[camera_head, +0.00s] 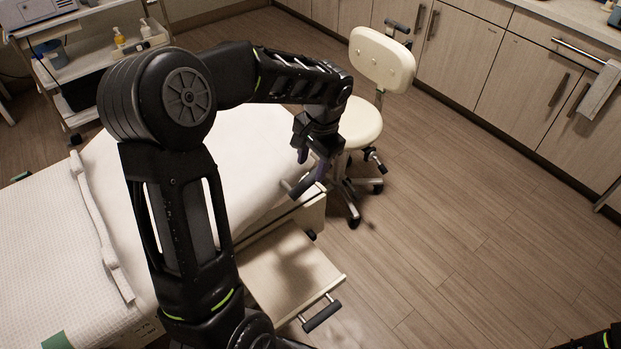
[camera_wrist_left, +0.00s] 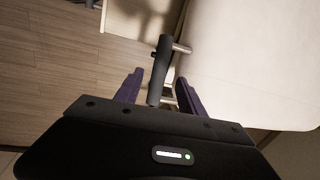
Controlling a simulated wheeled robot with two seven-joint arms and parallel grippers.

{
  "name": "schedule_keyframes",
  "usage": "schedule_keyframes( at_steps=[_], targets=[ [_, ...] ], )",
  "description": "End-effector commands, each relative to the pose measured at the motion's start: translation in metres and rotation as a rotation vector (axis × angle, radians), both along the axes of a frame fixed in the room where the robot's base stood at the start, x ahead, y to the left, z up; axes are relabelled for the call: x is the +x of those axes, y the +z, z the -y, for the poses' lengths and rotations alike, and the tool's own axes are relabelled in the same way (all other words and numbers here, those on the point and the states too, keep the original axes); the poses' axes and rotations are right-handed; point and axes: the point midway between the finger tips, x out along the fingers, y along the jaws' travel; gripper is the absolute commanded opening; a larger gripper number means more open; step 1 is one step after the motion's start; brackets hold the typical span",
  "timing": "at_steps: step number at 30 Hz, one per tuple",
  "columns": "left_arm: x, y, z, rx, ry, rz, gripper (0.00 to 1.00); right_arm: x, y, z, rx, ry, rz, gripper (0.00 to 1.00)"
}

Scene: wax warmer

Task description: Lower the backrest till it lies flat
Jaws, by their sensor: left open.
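The treatment bed has a white padded backrest section (camera_head: 240,150), partly hidden behind my left arm in the head view. Its slope is hard to judge from here. In the left wrist view the pale padded panel (camera_wrist_left: 260,60) fills the right side. A dark grip handle (camera_wrist_left: 160,70) on a short metal rod sticks out beside the panel's edge. My left gripper (camera_head: 307,170) has purple fingers and is open at the bed's far right corner. In the left wrist view the handle's near end lies between the open fingers (camera_wrist_left: 158,92), and contact cannot be told. My right gripper is not seen.
A cream stool (camera_head: 380,60) on a wheeled base stands just behind the left gripper. A pulled-out panel (camera_head: 290,270) with a dark handle (camera_head: 322,315) juts from the bed's near side. Cabinets (camera_head: 490,60) line the back right. The wooden floor at right is clear.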

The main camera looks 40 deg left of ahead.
Motion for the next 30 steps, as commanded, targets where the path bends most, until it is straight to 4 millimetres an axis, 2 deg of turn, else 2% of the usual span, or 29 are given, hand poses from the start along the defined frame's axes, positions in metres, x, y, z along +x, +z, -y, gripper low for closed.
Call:
schedule_keyframes(
  at_steps=[8,19,24,30],
  targets=[
    [0.000,-0.017,-0.003,-0.001,0.002,-0.004,0.47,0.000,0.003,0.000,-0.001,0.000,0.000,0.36],
    [0.002,-0.069,-0.012,-0.001,0.000,-0.002,0.47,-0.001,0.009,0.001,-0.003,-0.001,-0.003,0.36],
    [0.003,-0.077,-0.014,-0.001,0.000,0.000,0.47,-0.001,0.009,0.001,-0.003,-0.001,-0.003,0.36],
    [0.003,-0.077,-0.014,0.000,0.000,0.000,0.47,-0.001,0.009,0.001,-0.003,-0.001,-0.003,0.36]
  ],
)
